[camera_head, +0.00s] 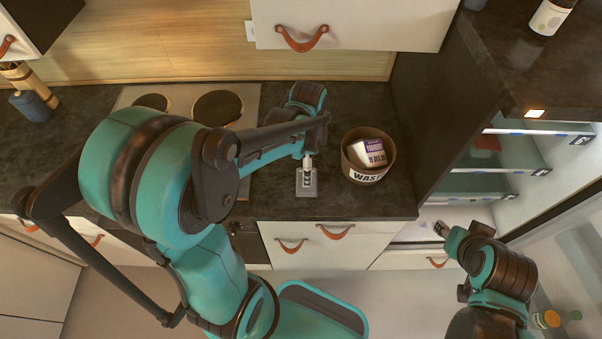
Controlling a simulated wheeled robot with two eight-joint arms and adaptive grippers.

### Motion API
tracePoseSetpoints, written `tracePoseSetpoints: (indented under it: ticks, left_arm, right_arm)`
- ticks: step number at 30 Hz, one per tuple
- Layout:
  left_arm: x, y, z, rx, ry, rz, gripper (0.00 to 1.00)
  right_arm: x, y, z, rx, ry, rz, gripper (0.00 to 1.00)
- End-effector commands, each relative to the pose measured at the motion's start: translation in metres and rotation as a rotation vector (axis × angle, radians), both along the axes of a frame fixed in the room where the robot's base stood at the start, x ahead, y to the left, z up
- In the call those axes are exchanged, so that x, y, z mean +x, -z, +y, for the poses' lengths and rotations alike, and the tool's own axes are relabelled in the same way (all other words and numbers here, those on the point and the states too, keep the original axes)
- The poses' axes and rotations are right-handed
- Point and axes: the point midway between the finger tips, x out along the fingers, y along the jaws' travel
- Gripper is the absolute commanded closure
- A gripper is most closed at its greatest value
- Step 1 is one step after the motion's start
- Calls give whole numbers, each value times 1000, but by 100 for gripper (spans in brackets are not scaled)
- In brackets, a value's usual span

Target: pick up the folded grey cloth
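A small grey rectangular thing (312,190), which looks like the folded grey cloth, lies near the front edge of the dark counter. My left arm reaches over the counter from the left, and its gripper (307,169) points down right at this grey thing, covering part of it. I cannot tell whether its fingers are open or closed on it, or whether they touch it.
A round brown bin (386,142) marked WASTE, holding a white and purple carton (367,153), stands just right of the grey thing. A cooktop (217,108) lies behind my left arm. An open fridge (490,180) is at the right. White drawers (315,244) have leather pulls.

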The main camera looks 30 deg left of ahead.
Motion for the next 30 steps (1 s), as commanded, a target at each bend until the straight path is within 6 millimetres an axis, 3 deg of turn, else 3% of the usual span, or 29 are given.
tracePoseSetpoints:
  ticks: [16,26,30]
  left_arm:
    - [3,72,1,0,11,5,0]
    - [3,78,1,0,11,4,0]
    - [3,78,1,0,11,4,34]
  right_arm:
    - [0,28,0,0,0,0,60]
    - [0,29,0,0,0,0,60]
    - [0,29,0,0,0,0,60]
